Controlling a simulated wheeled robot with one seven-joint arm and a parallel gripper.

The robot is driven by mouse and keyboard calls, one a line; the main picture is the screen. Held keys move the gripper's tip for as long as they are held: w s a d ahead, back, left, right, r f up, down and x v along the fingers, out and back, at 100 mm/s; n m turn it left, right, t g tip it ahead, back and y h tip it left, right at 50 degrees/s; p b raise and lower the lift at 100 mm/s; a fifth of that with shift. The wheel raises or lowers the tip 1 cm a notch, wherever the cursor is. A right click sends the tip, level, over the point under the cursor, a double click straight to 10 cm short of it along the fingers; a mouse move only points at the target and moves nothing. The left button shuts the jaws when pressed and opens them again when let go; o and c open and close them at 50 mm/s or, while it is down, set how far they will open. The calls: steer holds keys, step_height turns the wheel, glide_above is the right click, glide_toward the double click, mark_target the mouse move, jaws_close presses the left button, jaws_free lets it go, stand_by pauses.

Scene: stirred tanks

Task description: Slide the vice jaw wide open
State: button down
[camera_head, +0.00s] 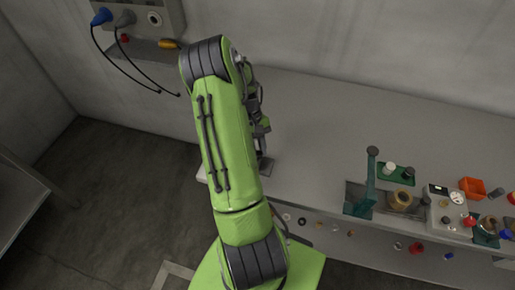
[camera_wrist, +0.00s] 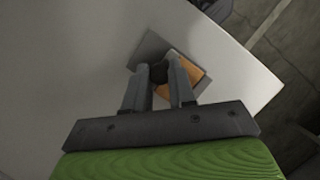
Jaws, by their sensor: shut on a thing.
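The vice sits near the corner of the pale bench. In the wrist view I see its grey plate (camera_wrist: 148,48), an orange-brown block (camera_wrist: 190,70) and a dark rounded knob (camera_wrist: 158,72). My gripper (camera_wrist: 160,78) is shut on the dark knob, with one finger on each side. The right finger overlaps the orange-brown block. In the head view my green arm hides most of the vice; a corner of its grey plate (camera_head: 266,166) shows beside the arm. How far the jaw stands open cannot be told.
The bench top (camera_head: 330,130) is clear between my arm and the fixtures at right. There stand a green lever (camera_head: 371,180), a green tray (camera_head: 396,174), a gauge box (camera_head: 448,207) and an orange bin (camera_head: 472,187). A wall box (camera_head: 140,18) with cables hangs at upper left.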

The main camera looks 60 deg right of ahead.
steer(key=shift+s+d, duration=0.1)
steer(key=shift+s, duration=0.45)
steer(key=c, duration=0.9)
jaws_free()
steer(key=shift+s, duration=0.1)
steer(key=shift+c, duration=0.2)
steer(key=shift+r, duration=0.2)
steer(key=p+v, duration=0.1)
steer(key=v, duration=1.4)
steer(key=shift+r+p, duration=0.25)
steer(key=shift+p, duration=0.1)
